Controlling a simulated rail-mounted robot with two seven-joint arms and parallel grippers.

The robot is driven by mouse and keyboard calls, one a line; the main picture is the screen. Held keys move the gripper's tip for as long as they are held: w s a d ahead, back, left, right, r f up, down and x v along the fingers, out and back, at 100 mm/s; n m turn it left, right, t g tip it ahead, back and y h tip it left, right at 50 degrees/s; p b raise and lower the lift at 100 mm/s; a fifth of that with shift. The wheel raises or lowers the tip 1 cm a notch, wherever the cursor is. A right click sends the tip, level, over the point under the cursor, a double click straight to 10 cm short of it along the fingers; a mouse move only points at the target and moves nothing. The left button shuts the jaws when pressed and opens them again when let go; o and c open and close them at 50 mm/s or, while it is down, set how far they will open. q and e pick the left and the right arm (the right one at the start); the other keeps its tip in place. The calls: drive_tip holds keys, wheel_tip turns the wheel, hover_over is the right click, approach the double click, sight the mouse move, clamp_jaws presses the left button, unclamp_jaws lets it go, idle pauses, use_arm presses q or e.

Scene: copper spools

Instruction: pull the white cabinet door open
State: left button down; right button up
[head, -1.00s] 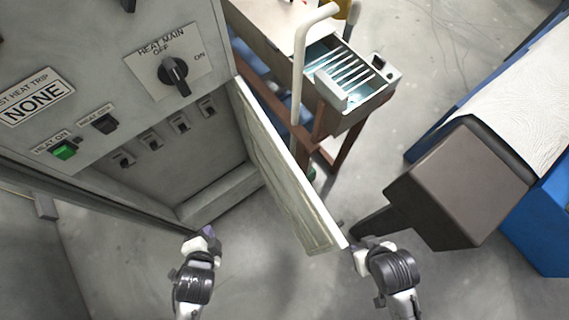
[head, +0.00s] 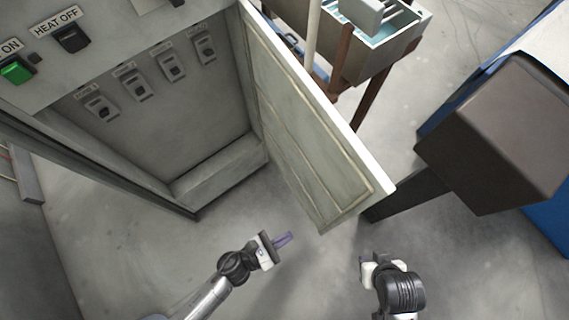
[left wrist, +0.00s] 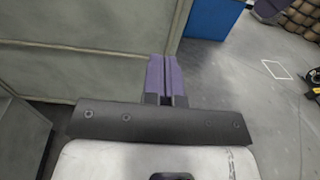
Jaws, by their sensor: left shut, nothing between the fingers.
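The white cabinet door (head: 310,130) stands swung out from the right side of the grey cabinet (head: 190,100), its inner face showing. The cabinet's inside with several switches is in view. My left gripper (head: 284,239) is shut and empty, in front of the opening and to the left of the door's lower free corner, apart from it in the head view. In the left wrist view its purple fingers (left wrist: 165,78) are together, with the door panel (left wrist: 95,70) behind them. My right gripper (head: 368,262) is below the door's free edge; its fingers are not clear. The door's handle is not visible.
A dark brown box-shaped thing (head: 495,135) stands close to the right of the door, beside a blue object (head: 548,225). A basin on a brown stand (head: 385,50) is behind the door. The grey floor (head: 130,255) in front is clear.

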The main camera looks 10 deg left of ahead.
sight(328, 212)
use_arm(q)
drive_tip(key=x, duration=1.2)
drive_tip(key=shift+b, duration=0.3)
use_arm(e)
drive_tip(key=shift+f, duration=0.3)
